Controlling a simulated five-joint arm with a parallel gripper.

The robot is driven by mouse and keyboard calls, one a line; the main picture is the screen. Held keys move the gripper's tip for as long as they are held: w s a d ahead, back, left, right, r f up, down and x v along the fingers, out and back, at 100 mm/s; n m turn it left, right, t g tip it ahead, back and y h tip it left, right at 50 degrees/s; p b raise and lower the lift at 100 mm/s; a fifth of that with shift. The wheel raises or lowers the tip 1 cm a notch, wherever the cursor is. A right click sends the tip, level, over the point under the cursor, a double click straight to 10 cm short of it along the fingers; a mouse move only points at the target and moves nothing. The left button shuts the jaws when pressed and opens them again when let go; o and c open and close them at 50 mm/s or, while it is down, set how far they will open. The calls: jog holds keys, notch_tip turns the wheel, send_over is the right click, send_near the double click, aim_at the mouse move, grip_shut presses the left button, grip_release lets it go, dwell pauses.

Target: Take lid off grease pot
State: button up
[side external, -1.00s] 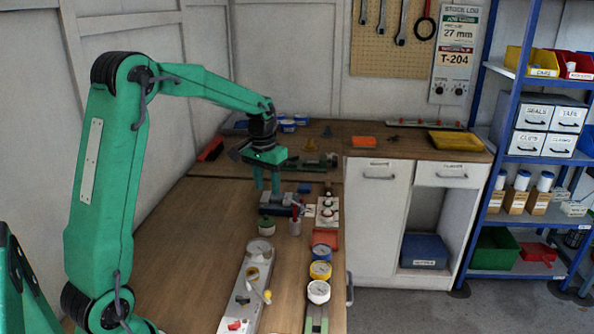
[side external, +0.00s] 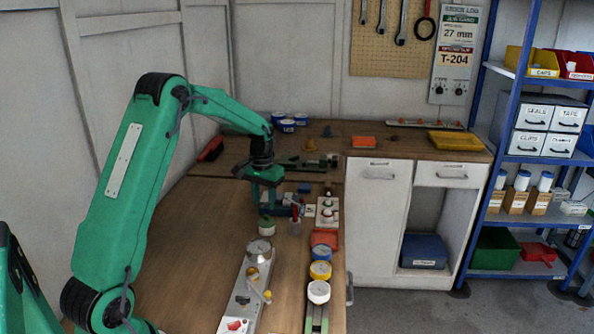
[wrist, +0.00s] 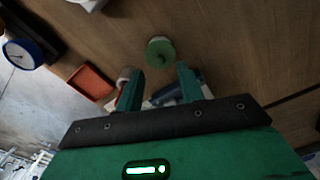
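A small green pot (side external: 266,227) stands upright on the wooden bench, just beyond the grey panel with a gauge. In the wrist view, a round green top (wrist: 160,52) with a small knob in its middle, apparently this pot's lid, lies just past my fingertips. My gripper (side external: 266,206) hangs above and slightly behind the pot in the side view. Its two fingers show apart and empty in the wrist view (wrist: 160,74). I cannot tell from the side view how much gap there is between fingertips and lid.
A small red-topped container (side external: 295,224) stands close to the pot's right. A white panel (side external: 328,212) and an orange-red tray (side external: 324,238) lie further right. Blue (side external: 321,250), yellow (side external: 320,270) and white gauges line the right edge. The bench left of the pot is clear.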

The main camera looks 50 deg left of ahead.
aim_at(265, 216)
jog(key=shift+f, duration=0.2)
jog(key=shift+f, duration=2.5)
grip_shut()
